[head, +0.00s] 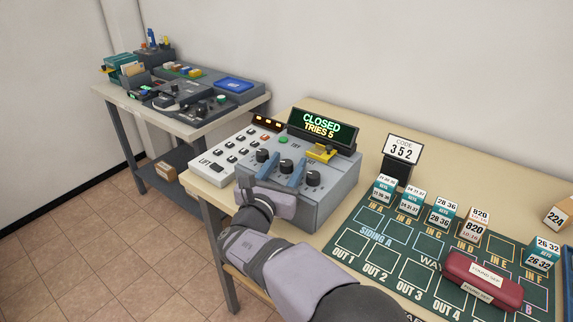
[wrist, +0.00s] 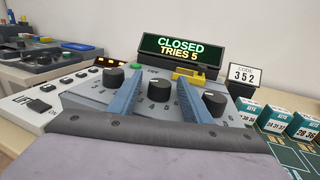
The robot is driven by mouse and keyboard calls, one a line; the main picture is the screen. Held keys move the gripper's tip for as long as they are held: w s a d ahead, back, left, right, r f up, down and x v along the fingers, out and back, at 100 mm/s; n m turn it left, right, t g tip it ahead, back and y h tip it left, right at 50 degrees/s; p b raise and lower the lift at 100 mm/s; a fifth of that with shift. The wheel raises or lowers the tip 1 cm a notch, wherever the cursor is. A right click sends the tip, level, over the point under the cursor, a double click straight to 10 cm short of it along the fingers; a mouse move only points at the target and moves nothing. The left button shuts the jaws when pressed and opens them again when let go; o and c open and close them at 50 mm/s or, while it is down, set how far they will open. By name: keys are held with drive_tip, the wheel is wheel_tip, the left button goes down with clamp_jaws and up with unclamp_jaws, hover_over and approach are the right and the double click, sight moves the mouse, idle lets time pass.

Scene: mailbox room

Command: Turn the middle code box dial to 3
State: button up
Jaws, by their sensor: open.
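The grey code box (head: 325,205) stands on the table, with three black dials on its sloped top. Its screen (head: 323,126) reads CLOSED, TRIES 5. In the wrist view, the middle dial (wrist: 160,91) sits between the two blue fingers of my gripper (wrist: 159,88), with gaps visible on both sides. In the head view, my gripper (head: 284,170) is over the box top, open, and the fingers partly hide the middle dial. The left dial (wrist: 114,77) and right dial (wrist: 214,103) are outside the fingers. The middle dial's exact setting is not readable.
A code sign (head: 402,149) reads 3 5 2. A white keypad (head: 228,160) lies left of the box. A yellow part (head: 321,152) sits behind the dials. A green mat (head: 400,245) with upright cards and a red case (head: 483,279) lies to the right.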

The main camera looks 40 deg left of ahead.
sight(284, 168)
drive_tip(key=shift+s, duration=0.1)
drive_tip(key=shift+b+v, duration=0.6)
drive_tip(key=shift+v, duration=2.95)
drive_tip(key=shift+r, duration=0.2)
drive_tip(key=shift+c, duration=0.2)
wheel_tip(284, 168, up, 6)
drive_tip(key=s+p, duration=0.3)
drive_tip(key=p, duration=1.7)
wheel_tip(284, 168, down, 6)
drive_tip(key=shift+w+d+b, duration=0.25)
drive_tip(key=shift+d+b, duration=0.15)
drive_tip(key=shift+b, duration=0.05)
drive_tip(key=shift+p+x, duration=1.25)
drive_tip(key=shift+x, duration=2.35)
drive_tip(key=shift+f, duration=0.1)
